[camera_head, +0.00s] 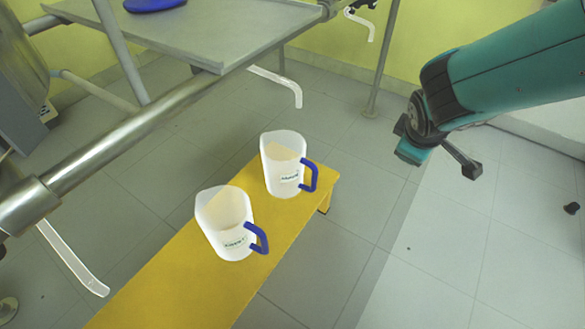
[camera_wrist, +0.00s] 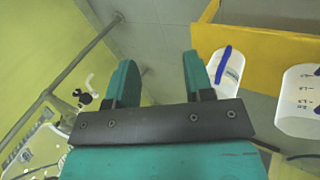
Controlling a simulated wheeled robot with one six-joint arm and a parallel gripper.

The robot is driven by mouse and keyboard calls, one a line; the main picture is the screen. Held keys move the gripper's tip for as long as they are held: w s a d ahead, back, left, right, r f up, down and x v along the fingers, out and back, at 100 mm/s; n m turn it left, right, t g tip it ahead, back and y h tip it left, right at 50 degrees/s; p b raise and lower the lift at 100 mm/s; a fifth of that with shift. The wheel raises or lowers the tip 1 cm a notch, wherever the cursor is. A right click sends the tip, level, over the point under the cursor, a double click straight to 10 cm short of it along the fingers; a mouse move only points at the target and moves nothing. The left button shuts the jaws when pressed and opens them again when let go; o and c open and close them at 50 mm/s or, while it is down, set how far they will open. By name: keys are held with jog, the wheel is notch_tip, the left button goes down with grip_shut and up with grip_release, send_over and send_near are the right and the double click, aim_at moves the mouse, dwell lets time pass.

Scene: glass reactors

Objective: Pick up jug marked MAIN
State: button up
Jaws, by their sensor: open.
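Two translucent white jugs with blue handles stand upright on a yellow bench (camera_head: 160,285). The far jug (camera_head: 283,165) is near the bench's right end, and the near jug (camera_head: 226,222) is closer to its middle. Each has a small green-lettered label, too small to read surely, so I cannot tell which says MAIN. My gripper (camera_head: 440,160) is open and empty, in the air right of the far jug and apart from both. In the wrist view its fingers (camera_wrist: 160,62) are spread. A blue-handled jug (camera_wrist: 227,72) shows just right of them, another jug (camera_wrist: 300,103) at the right edge.
A grey metal table (camera_head: 190,35) with a blue object (camera_head: 153,5) stands behind the bench. Bent clear tubes (camera_head: 280,82) and a metal pipe (camera_head: 130,135) hang over the left side. The tiled floor (camera_head: 450,240) right of the bench is mostly clear.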

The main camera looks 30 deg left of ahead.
jog(key=w+a+f+n+t, duration=0.1)
jog(key=a+f+n+t, duration=0.2)
jog(key=a+f+n, duration=0.35)
jog(key=n+t+y+b, duration=0.75)
jog(key=n+b, duration=0.55)
jog(key=n, duration=0.6)
send_near(314, 180)
jog(key=shift+g+y, duration=0.25)
jog(key=shift+g, duration=0.2)
jog(key=x, duration=0.2)
jog(key=b+x, duration=0.2)
jog(key=x, duration=0.1)
jog(key=shift+w+d, duration=0.1)
jog(key=shift+w, duration=0.35)
jog(key=b+x, duration=0.3)
jog(key=x, duration=0.1)
jog(key=shift+w, duration=0.2)
jog(key=shift+w+a+r+b, duration=0.15)
jog(key=shift+w+a+b, duration=0.1)
jog(key=shift+w+b, duration=0.05)
